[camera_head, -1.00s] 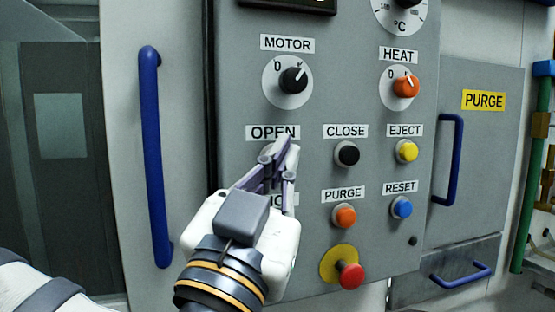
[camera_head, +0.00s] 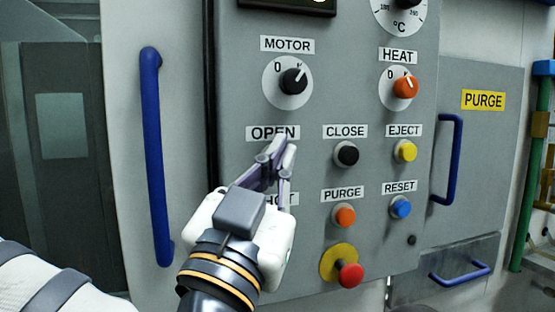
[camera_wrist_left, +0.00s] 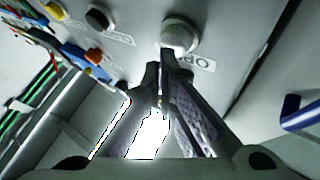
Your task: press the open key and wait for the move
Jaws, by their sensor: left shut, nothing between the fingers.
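The OPEN label (camera_head: 272,133) is on the grey control panel (camera_head: 325,100). The open key under it is hidden behind my fingers in the head view. In the left wrist view the open key (camera_wrist_left: 181,36) is a pale round button in a ring, just beyond the fingertips. My left gripper (camera_head: 284,148) is shut and empty, its tips pointing at the key; it also shows in the left wrist view (camera_wrist_left: 165,62). I cannot tell whether the tips touch the key. My right gripper is not in view.
The black CLOSE key (camera_head: 346,154) and yellow EJECT key (camera_head: 405,151) are to the right. Below are the orange PURGE key (camera_head: 344,216), blue RESET key (camera_head: 401,207) and a red mushroom button (camera_head: 350,275). A blue handle (camera_head: 153,160) stands at the left.

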